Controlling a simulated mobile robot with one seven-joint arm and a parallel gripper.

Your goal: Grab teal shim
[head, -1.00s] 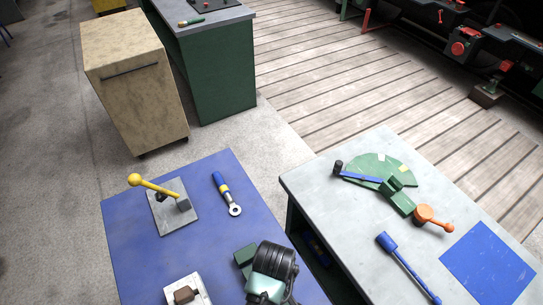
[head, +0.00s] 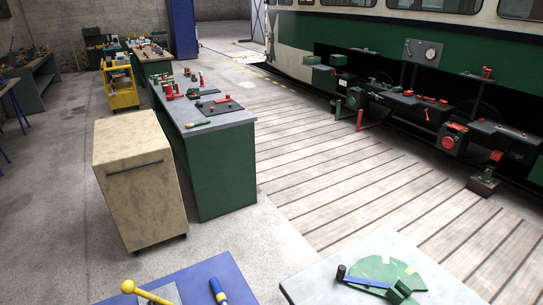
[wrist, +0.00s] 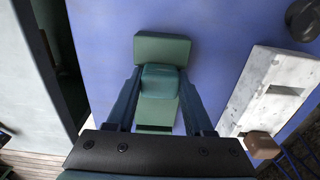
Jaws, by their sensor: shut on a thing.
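In the wrist view, my gripper (wrist: 160,84) is shut on a small teal block, the teal shim (wrist: 160,80), with a dark finger along each side of it. A wider dark-green block (wrist: 162,47) shows beyond the shim, with a green strip of it running below toward my gripper. Whether the shim touches this green block or is raised off it I cannot tell. The blue bench top (wrist: 220,30) is behind them. My gripper and the shim are out of the head view.
A white metal block (wrist: 262,85) with a brown knob is close on the right in the wrist view. In the head view, the blue bench (head: 190,285) and grey bench (head: 310,288) show at the bottom. A wooden cabinet (head: 145,200) and green workbench (head: 225,170) stand beyond.

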